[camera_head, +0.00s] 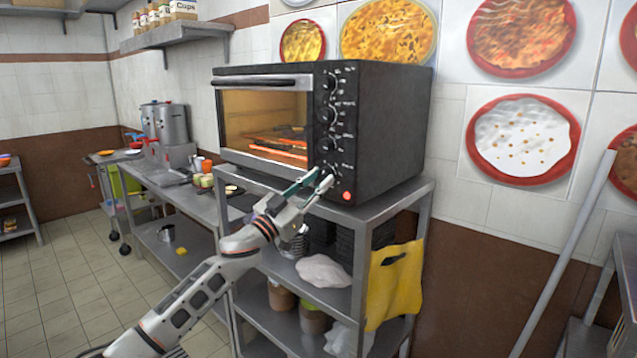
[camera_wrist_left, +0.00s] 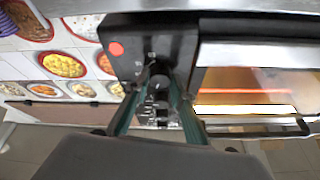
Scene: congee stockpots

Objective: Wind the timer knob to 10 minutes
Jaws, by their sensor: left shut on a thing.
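A black toaster oven (camera_head: 395,130) stands on a grey metal shelf unit, with a column of dark knobs on its front panel, right of the glass door. The lowest knob, taken as the timer knob (camera_wrist_left: 159,81), sits closest to the red light. My left gripper (camera_head: 321,179) reaches up to this knob from the lower left. In the left wrist view its green-tipped fingers (camera_wrist_left: 157,84) stand on either side of the knob, shut on it. The knob's pointer and dial marks are too small to read. My right gripper is not in view.
The red light (camera_head: 347,195) is just below the gripped knob. The oven door handle (camera_head: 262,83) runs along the door's top. A yellow cloth bag (camera_head: 393,284) hangs on the shelf unit (camera_head: 384,200). A steel counter (camera_head: 172,190) with stockpots (camera_head: 171,123) stands at left.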

